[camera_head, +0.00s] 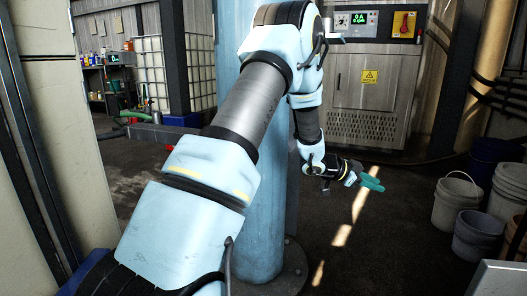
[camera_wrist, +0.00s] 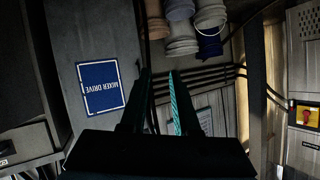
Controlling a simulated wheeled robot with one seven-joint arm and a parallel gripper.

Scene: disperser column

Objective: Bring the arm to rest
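My arm reaches across the head view in front of the blue column (camera_head: 258,220). It bends down at the elbow, and my gripper (camera_head: 373,182) points to the right above the dark floor. The teal fingers are apart with nothing seen between them. In the wrist view my gripper (camera_wrist: 159,76) shows two fingers with a gap between them, and the background shows through. The column's foot flange (camera_head: 290,262) stands on the floor, and part of the column is hidden behind my arm.
A steel cabinet (camera_head: 370,95) with a red switch (camera_head: 404,24) stands behind. A white bucket (camera_head: 456,203) and several other buckets stand at right. A caged tank (camera_head: 152,70) is at back left. The wrist view shows an upside-down MIXER DRIVE sign (camera_wrist: 101,88). Open floor lies around the gripper.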

